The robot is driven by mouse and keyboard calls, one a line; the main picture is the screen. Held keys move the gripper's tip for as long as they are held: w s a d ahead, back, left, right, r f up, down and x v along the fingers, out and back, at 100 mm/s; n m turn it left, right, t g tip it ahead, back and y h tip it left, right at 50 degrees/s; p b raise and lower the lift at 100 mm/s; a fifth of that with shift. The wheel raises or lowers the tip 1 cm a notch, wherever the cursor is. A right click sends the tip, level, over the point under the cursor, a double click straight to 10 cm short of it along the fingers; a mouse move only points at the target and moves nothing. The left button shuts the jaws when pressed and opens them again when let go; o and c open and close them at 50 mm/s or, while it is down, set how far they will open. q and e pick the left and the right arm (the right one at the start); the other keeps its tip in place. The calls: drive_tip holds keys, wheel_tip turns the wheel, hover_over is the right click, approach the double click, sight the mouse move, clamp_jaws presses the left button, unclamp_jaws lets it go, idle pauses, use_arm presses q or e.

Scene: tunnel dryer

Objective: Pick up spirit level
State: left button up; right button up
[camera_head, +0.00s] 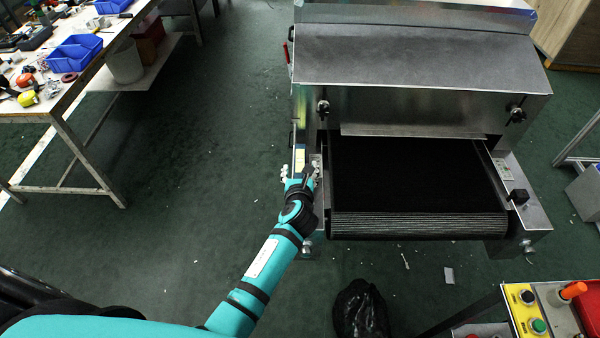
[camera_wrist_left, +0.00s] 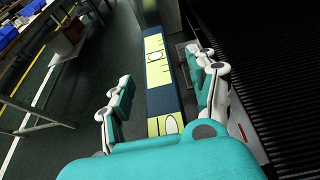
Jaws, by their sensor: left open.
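The spirit level (camera_wrist_left: 158,72) is a long dark-blue bar with yellow faces. In the wrist view it runs away from me between the fingers of my left gripper (camera_wrist_left: 165,88). In the head view a narrow strip of the spirit level (camera_head: 300,157) shows along the left side of the dryer. There my left gripper (camera_head: 300,172) is over its near end, fingers on either side. The gripper is open, and I cannot tell whether a finger touches the bar. My right gripper is not in view.
The metal tunnel dryer (camera_head: 420,62) with its black belt (camera_head: 415,185) stands right of my left gripper. A cluttered workbench (camera_head: 95,75) is at upper left. A black bag (camera_head: 361,310) lies in front. A button panel (camera_head: 545,315) is at lower right. Green floor left of the dryer is open.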

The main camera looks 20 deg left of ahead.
use_arm(q)
clamp_jaws()
idle(0.4)
drive_tip(key=shift+r, duration=0.15)
drive_tip(key=shift+r, duration=0.1)
